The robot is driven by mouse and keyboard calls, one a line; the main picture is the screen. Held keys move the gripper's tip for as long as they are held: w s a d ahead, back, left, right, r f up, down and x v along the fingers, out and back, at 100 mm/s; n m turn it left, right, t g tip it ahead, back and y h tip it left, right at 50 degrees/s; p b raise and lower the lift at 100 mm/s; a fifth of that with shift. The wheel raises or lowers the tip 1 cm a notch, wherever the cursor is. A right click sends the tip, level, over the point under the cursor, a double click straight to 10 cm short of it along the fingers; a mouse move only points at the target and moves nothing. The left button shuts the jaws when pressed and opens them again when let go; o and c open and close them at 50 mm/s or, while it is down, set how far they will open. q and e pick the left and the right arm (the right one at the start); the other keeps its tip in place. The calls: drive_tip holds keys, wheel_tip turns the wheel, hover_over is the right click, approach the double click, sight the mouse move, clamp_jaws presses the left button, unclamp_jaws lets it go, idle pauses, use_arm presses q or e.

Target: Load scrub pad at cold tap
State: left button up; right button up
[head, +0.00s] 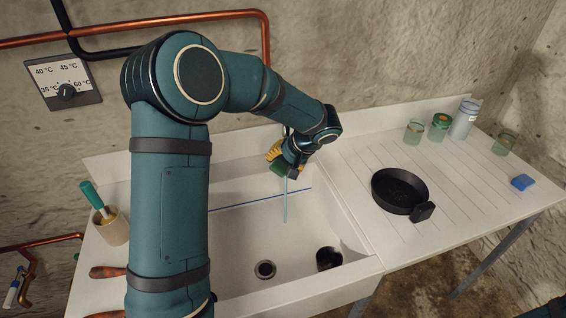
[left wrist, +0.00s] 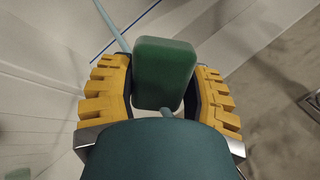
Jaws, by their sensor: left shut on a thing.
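The scrub pad is a green block (left wrist: 165,72), held between the yellow-padded fingers of my left gripper (left wrist: 163,95). In the head view the pad (head: 280,168) is a small green patch above the back of the sink, beside my left gripper (head: 277,158). A thin pale-blue water stream (head: 286,205) runs down into the sink just below the gripper. In the left wrist view the stream (left wrist: 108,22) runs up to the pad's upper left edge; I cannot tell whether it touches the pad. The tap's spout is hidden behind my left arm. My right gripper is out of view.
The white sink (head: 235,240) has a blue line across it, a drain (head: 265,269) and a dark cup (head: 328,258). A brush holder (head: 112,228) stands left.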

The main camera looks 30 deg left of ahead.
use_arm(q)
drive_tip(key=shift+s+d+b, duration=0.35)
drive_tip(key=shift+s+b, duration=0.05)
drive_tip(key=shift+s, duration=0.2)
drive_tip(key=shift+s+d+b, duration=0.3)
drive_tip(key=shift+s+b, duration=0.05)
drive_tip(key=shift+s, duration=0.25)
drive_tip(key=s, duration=0.1)
drive_tip(key=s+d+b, duration=0.1)
drive_tip(key=s, duration=0.1)
drive_tip(key=s+d+b, duration=0.1)
drive_tip(key=shift+s+d, duration=0.25)
drive_tip(key=shift+s, duration=0.1)
idle(0.6)
drive_tip(key=s+d+r, duration=0.2)
drive_tip(key=s+r, duration=0.2)
drive_tip(key=shift+s+d+p, duration=0.2)
drive_tip(key=shift+p, duration=0.15)
idle(0.5)
